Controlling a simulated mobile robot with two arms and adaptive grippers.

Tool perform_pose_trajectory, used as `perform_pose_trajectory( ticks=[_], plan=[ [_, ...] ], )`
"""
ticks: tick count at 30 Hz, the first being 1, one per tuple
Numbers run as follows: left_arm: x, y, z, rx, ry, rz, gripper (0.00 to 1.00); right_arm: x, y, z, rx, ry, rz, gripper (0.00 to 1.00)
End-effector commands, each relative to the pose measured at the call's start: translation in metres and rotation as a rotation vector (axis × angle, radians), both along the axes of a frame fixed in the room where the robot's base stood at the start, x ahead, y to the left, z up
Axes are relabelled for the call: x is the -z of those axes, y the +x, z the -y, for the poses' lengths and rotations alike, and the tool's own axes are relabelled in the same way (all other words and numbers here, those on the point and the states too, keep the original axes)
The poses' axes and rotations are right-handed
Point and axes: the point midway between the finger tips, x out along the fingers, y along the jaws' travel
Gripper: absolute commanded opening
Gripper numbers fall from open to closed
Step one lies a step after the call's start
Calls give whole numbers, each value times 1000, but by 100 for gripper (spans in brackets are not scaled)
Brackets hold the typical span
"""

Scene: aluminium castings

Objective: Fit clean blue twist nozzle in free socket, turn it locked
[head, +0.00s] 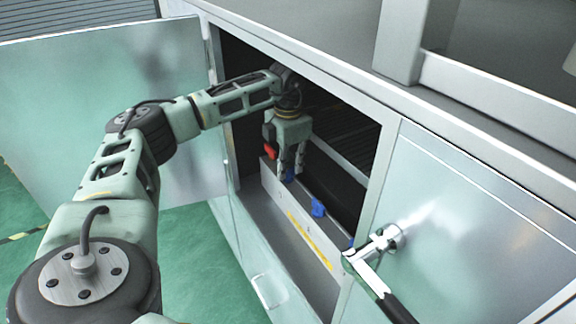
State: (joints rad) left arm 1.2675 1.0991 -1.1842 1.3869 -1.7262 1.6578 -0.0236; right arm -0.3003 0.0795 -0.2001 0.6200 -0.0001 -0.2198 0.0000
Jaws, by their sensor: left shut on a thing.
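My left gripper (291,174) reaches through the open hatch and points down at a grey bar (272,188) inside. It is shut on a blue nozzle (289,174), which shows small between the fingertips at the top of the bar. I cannot tell whether this nozzle is seated or turned; its lower end and any socket are hidden. A second blue nozzle (318,208) stands on the bar, nearer to me and apart from the gripper. A bit of blue (351,242) shows at the near end, mostly hidden by the hatch frame. My right gripper is out of view.
The hatch frame (372,185) borders the opening closely on the right. An open door panel (100,85) stands at the left. A closed panel (470,230) with a metal handle (372,248) is at the right. A red part (269,135) shows beside my gripper. Green floor lies below.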

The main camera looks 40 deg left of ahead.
Motion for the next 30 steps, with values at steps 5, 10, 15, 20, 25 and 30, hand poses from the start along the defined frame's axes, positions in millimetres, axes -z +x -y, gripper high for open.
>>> perform_pose_trajectory(
  ticks=[5,10,15,20,25,30],
  plan=[
    [-2,0,1,-128,-2,-2,0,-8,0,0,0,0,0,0],
    [-2,0,1,-355,0,-2,0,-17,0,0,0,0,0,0],
    [-1,0,1,-523,-1,-1,0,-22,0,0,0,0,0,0],
    [0,0,0,-561,-1,1,0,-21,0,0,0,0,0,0],
    [0,0,0,-559,0,1,0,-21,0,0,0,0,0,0],
    [0,0,0,-562,0,0,0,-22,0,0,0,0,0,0]
  ],
)
